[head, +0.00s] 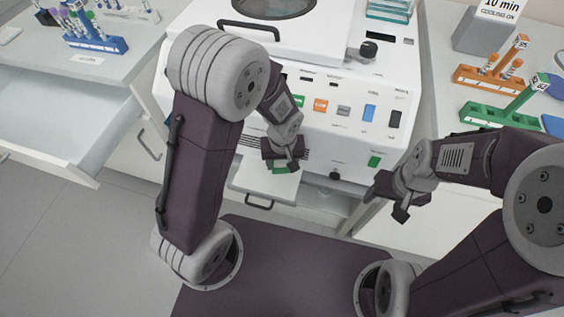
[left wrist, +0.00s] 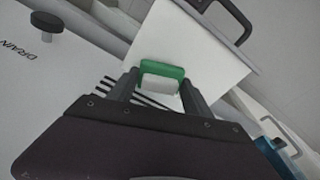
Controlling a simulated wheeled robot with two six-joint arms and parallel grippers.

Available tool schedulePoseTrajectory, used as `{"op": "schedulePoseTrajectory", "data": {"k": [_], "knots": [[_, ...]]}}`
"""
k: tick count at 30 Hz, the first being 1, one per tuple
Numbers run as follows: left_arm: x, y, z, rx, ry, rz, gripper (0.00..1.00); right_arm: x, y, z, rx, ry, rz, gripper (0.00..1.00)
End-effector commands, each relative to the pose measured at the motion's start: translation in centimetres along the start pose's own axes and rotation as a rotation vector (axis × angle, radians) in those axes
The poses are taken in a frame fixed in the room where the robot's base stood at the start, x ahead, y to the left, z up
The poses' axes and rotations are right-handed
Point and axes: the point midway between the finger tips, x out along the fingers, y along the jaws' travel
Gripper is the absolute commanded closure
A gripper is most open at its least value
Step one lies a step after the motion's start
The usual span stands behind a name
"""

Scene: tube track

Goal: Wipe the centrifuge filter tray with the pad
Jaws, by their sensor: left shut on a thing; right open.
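The filter tray (head: 262,184) is a flat white panel with a dark handle, pulled out from the front of the white centrifuge. In the left wrist view the tray (left wrist: 195,38) fills the upper middle. My left gripper (head: 283,163) is over the tray's inner end, next to the dark vent slots. In the left wrist view its two fingers (left wrist: 160,84) are shut on the pad (left wrist: 162,70), which has a green holder and a white block. I cannot tell whether the pad touches the tray. My right gripper (head: 386,199) is open and empty, right of the tray.
The centrifuge (head: 330,130) carries coloured buttons and a black knob. An open drawer (head: 60,110) juts out at the left. Tube racks stand on the left bench (head: 130,60) and right bench. The floor at lower left is clear.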

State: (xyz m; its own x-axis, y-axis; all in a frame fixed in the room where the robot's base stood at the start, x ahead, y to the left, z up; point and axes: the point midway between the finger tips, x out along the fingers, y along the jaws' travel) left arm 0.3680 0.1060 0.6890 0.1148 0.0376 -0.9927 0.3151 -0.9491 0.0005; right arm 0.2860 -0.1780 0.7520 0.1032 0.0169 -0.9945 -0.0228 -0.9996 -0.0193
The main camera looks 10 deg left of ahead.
Motion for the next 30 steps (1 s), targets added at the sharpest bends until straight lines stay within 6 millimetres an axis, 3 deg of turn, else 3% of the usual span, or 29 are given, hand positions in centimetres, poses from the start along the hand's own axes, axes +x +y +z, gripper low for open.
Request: {"op": "schedulePoseTrajectory", "data": {"k": [1, 7, 17, 25, 30], "knots": [[-1.3, 0.0, -0.2, 0.000, 0.001, 0.000, 0.80, -1.3, 0.0, -0.1, 0.000, 0.000, 0.000, 0.38], [-3.6, 0.0, -0.5, 0.000, 0.000, 0.000, 0.80, -3.3, -0.1, -0.3, 0.000, 0.000, 0.000, 0.38], [-3.6, 0.0, -0.5, 0.000, 0.000, 0.000, 0.80, -3.3, -0.1, -0.3, 0.000, 0.000, 0.000, 0.38], [-6.4, 0.0, -0.8, 0.001, 0.001, 0.000, 0.80, -5.9, -0.1, -0.6, 0.000, 0.000, 0.000, 0.38], [-6.5, 0.0, -0.8, 0.001, 0.000, 0.000, 0.80, -5.9, -0.1, -0.6, 0.000, 0.000, 0.000, 0.38]]}}
